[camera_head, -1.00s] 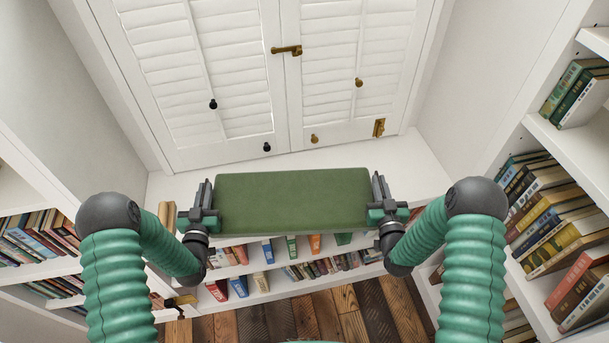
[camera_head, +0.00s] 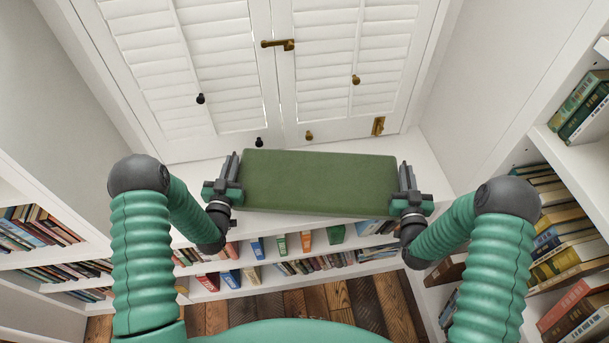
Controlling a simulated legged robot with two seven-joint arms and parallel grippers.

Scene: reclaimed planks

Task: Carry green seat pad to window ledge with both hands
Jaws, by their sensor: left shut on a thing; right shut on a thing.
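The green seat pad (camera_head: 319,182) is a flat rectangular cushion held between my two grippers, slightly tilted in the picture with its right end lower. My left gripper (camera_head: 236,178) is shut on its left end. My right gripper (camera_head: 406,186) is shut on its right end. The white window ledge (camera_head: 194,177) runs below the shutters, and the pad covers its middle part. I cannot tell whether the pad touches the ledge or is held above it.
White louvred shutters (camera_head: 222,85) with a brass latch (camera_head: 278,45) and knobs stand behind the ledge. Bookshelves flank it: books on the left (camera_head: 42,228) and on the right (camera_head: 560,250). A low shelf (camera_head: 300,270) with books is under the ledge, above a plank floor (camera_head: 290,305).

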